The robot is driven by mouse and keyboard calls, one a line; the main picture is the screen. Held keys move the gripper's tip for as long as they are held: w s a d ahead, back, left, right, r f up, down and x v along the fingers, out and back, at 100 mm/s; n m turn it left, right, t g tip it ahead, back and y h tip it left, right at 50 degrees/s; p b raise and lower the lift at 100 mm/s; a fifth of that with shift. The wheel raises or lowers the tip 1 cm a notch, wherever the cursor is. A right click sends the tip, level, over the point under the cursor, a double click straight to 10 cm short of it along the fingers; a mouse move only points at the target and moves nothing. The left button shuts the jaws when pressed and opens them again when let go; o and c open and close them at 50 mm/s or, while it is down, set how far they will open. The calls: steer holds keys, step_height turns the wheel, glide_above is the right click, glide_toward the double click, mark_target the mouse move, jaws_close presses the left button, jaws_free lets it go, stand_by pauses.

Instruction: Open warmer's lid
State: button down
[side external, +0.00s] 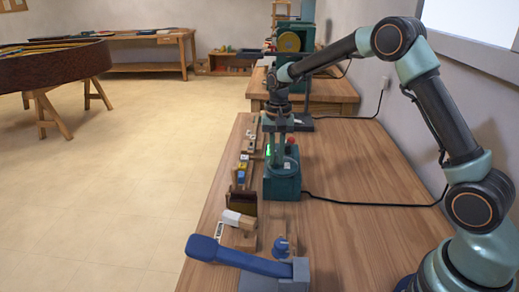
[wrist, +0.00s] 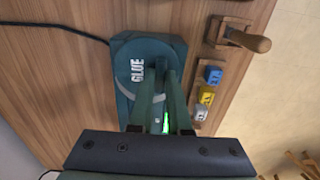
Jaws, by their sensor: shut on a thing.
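The glue warmer (side external: 283,188) is a dark green box on the workbench, with a green light and a cable. In the wrist view its round lid (wrist: 129,72) carries the word GLUE and a pale curved band and lies flat on the body (wrist: 119,108). My gripper (side external: 277,163) points straight down over the warmer. In the wrist view my gripper (wrist: 159,70) has its fingertips close together at the lid, shut on a part of it. The fingers hide what lies between them.
Small blue, yellow and white blocks (wrist: 208,95) stand in a row beside the warmer. A wooden-handled tool (wrist: 248,39) lies farther along. A blue-handled lever device (side external: 240,258) stands at the bench's near end. The bench (side external: 355,200) right of the warmer is clear except for cables.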

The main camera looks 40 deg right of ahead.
steer(key=s+a, duration=0.4)
steer(key=shift+s+a+r, duration=0.1)
steer(key=shift+r, duration=0.05)
steer(key=c, duration=0.9)
jaws_free()
steer(key=shift+o, duration=0.2)
step_height(320, 180, up, 12)
steer(key=shift+s, duration=0.1)
